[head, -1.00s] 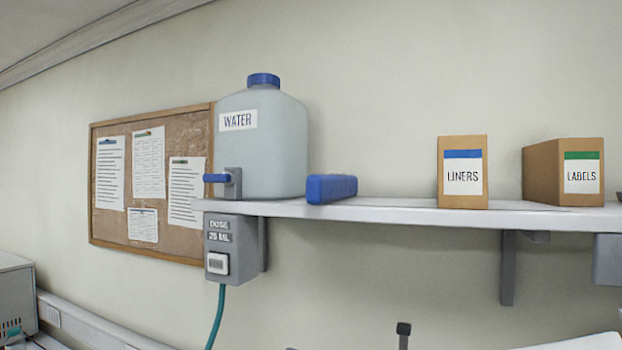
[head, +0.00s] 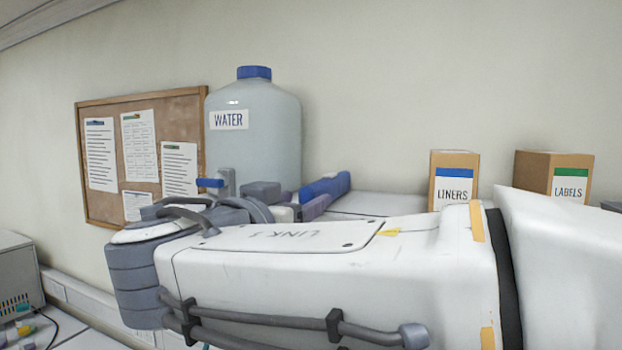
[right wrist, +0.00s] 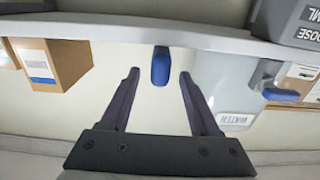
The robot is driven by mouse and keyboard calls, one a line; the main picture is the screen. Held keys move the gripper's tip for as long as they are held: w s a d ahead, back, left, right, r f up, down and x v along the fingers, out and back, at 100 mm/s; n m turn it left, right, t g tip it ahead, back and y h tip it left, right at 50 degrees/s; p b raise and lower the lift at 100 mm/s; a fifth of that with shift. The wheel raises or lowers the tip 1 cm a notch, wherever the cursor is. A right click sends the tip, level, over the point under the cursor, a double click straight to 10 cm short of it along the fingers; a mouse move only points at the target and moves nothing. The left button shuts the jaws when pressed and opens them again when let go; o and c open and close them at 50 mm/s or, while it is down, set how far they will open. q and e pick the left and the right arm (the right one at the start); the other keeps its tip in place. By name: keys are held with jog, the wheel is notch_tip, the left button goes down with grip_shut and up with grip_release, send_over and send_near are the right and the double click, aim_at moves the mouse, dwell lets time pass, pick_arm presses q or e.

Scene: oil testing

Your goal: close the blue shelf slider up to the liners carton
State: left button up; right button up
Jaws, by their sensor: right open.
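The blue shelf slider (head: 326,187) is at the shelf's front edge, between the water jug and the liners carton (head: 453,181), with a stretch of bare shelf between slider and carton. In the right wrist view, which is upside down, the slider (right wrist: 160,67) shows between the fingertips of my right gripper (right wrist: 159,74). The gripper is open, with a gap on both sides of the slider; I cannot tell how deep the slider sits between the fingers. The liners carton also shows there (right wrist: 58,62). My left gripper is out of view.
The water jug (head: 253,135) with its blue tap (head: 210,183) stands just left of the slider. The labels carton (head: 555,175) is right of the liners carton. My right arm hides much of the shelf's front in the head view.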

aim_at(304, 200)
jog(key=shift+p+x, duration=0.55)
jog(key=shift+x, duration=0.65)
jog(key=shift+w+d, duration=0.2)
jog(key=shift+w, duration=0.2)
grip_shut()
